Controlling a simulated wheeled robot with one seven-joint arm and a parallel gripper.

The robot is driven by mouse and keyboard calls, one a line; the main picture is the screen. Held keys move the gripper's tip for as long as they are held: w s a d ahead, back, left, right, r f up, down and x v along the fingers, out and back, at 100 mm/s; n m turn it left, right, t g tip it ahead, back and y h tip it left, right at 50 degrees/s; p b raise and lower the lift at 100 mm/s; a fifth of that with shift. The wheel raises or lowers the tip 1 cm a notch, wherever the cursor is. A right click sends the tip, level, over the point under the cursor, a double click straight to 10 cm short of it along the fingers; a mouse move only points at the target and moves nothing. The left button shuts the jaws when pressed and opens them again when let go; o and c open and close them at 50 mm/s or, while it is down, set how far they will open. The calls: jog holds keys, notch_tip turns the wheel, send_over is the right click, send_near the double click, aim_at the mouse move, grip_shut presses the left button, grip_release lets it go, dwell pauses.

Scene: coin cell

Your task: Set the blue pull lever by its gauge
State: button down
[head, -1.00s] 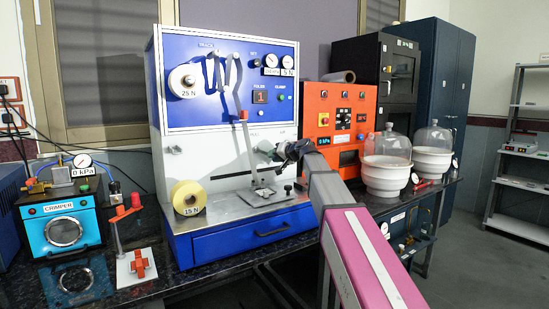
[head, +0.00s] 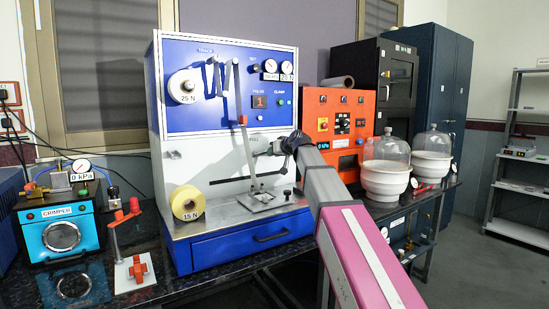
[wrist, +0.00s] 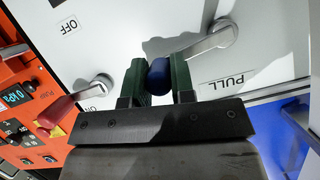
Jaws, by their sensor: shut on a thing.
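The pull lever shows in the wrist view as a grey metal arm (wrist: 210,42) with a blue knob (wrist: 159,73), beside a PULL label. The dark green fingers of my gripper (wrist: 157,82) are shut on the blue knob, one on each side. In the head view my gripper (head: 277,147) is at the white front panel of the blue-and-white machine (head: 200,158), and it hides the knob there. Two round gauges sit at the panel's top right. The right gauge (head: 287,66) has a small label that seems to read 20 N; its needle is too small to read.
A red-handled lever (wrist: 60,112) with ON and OFF labels is close to my gripper. The orange machine (head: 322,110) stands just right.

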jog(key=shift+s+a+r+n+t+h, duration=0.1)
jog(key=shift+r+n+t+h, duration=0.15)
jog(key=shift+r+n, duration=0.25)
jog(key=shift+s+a+r+n+t+h, duration=0.1)
jog(key=shift+r+n+t+h, duration=0.05)
jog(key=shift+r+n+h, duration=0.3)
jog(key=c, duration=1)
grip_release()
jog(key=shift+o, duration=0.2)
jog(key=v, duration=1)
jog(key=shift+s+d+r, duration=0.15)
jog(key=shift+s+d, duration=0.05)
jog(key=shift+s, duration=0.1)
